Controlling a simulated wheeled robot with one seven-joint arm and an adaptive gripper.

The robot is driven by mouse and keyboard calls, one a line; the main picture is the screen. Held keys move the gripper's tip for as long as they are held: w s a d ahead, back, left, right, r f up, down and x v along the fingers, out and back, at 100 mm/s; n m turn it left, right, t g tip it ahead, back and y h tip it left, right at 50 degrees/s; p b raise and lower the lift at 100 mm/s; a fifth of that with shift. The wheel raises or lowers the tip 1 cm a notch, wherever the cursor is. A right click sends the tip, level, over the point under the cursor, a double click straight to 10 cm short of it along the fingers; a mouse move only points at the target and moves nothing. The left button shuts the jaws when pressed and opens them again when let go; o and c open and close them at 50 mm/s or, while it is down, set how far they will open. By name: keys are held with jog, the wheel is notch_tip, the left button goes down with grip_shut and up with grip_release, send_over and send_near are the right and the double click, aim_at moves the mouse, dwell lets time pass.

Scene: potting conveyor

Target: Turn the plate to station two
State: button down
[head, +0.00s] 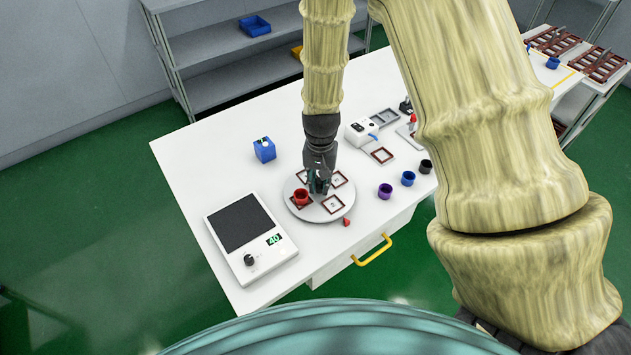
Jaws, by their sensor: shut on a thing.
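The plate (312,214) is a round grey disc on the white table, with several square brown-red frames on it. A red pot (301,197) stands in the frame at the left. My gripper (319,187) points down at the middle of the plate, just right of the red pot. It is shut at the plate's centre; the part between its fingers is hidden. A small red pointer (347,221) sits by the plate's front right edge.
A scale (240,225) with a dark top reads 40 at the left. A blue box (264,150) stands behind the plate. Purple (385,191), blue (408,178) and black (426,166) pots line the right. A white device (361,131) stands behind them.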

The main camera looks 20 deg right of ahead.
aim_at(320, 181)
dwell(0.3)
jog(key=c, duration=1.5)
grip_release()
jog(key=shift+d, duration=0.1)
jog(key=shift+r, duration=0.1)
jog(key=shift+r, duration=0.25)
notch_tip(320, 181, up, 11)
jog(key=shift+r, duration=0.1)
